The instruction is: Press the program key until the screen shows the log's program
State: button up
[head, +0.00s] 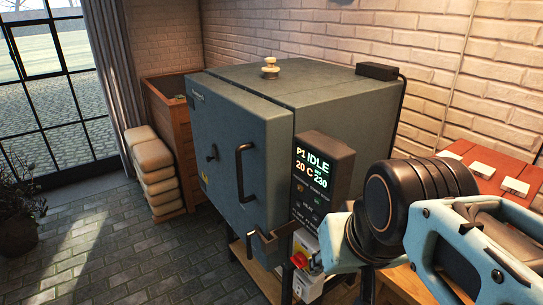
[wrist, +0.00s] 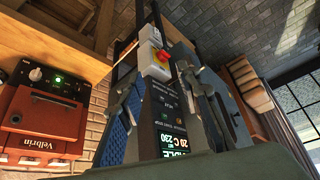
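The kiln's dark control panel (head: 322,180) stands on the right of the kiln front. Its lit screen (head: 312,168) reads P1, IDLE, 20 C and SET 230. In the head view my arm covers the panel's lower right, and the fingertips cannot be made out. I cannot identify the log.
The grey-blue kiln (head: 240,150) has a door handle (head: 243,172). A grey switch box with a red knob (head: 300,261) hangs below the panel, close to my arm. A reddish Velbrin device (wrist: 45,120) stands left in the wrist view.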

grip_shut()
dwell(1.3)
